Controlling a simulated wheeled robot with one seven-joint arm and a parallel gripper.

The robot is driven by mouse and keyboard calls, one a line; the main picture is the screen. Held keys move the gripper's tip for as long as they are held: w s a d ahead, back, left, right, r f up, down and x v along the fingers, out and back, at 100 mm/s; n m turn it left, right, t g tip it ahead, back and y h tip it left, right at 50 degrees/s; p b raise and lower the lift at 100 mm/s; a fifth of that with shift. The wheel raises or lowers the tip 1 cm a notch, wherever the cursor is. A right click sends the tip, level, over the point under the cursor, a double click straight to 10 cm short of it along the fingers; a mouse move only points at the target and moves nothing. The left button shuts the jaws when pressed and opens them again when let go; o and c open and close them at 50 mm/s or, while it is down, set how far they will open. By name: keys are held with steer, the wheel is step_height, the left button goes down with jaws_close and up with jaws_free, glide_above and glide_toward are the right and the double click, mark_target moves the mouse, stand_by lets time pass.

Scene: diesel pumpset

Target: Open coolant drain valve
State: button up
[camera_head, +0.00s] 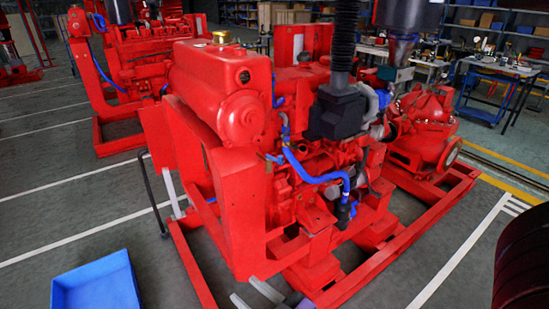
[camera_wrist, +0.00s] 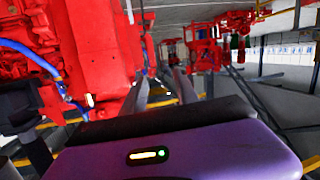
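The red diesel pumpset (camera_head: 245,150) stands in the middle of the head view, with a red tank and brass cap at its top. Blue hoses (camera_head: 312,175) run along its side. A small blue-ended fitting (camera_head: 273,158) shows beside the tank; I cannot tell whether it is the coolant drain valve. Two grey fingertips of my gripper (camera_head: 253,296) show low in the head view, apart, in front of the skid. Nothing shows between them. The wrist view shows red engine parts (camera_wrist: 95,45) and a blue hose (camera_wrist: 30,57) at the left, with no clear valve.
The red skid frame (camera_head: 370,270) surrounds the pumpset at floor level. A blue bin (camera_head: 97,285) lies at the lower left. A black bent bar (camera_head: 152,195) stands by the skid's left side. Another red engine (camera_head: 135,60) stands behind. Grey floor is free at the left.

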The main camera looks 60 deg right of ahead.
steer(key=w+d+r+m+h+b, duration=0.1)
steer(key=w+d+h, duration=0.1)
steer(key=d, duration=0.2)
steer(key=w+d+r+m+g+h, duration=0.1)
steer(key=w+d, duration=0.1)
steer(key=d, duration=0.2)
steer(key=w+d+r+m+h+b, duration=0.1)
steer(key=w+d+r+h, duration=0.1)
steer(key=w+d, duration=0.15)
steer(key=m+g+h+b, duration=0.1)
steer(key=m+g+h, duration=0.4)
steer(key=m+h, duration=0.15)
glide_toward(281, 158)
steer(key=shift+y, duration=0.35)
steer(key=x, duration=0.6)
steer(key=shift+w+a+r, duration=0.1)
steer(key=shift+r, duration=0.15)
steer(key=shift+d+r+g, duration=0.1)
steer(key=shift+d+g, duration=0.2)
steer(key=shift+d, duration=0.05)
steer(key=p+x, duration=0.1)
steer(key=x, duration=0.6)
steer(key=shift+p, duration=0.35)
steer(key=shift+w+d, duration=0.1)
jaws_close()
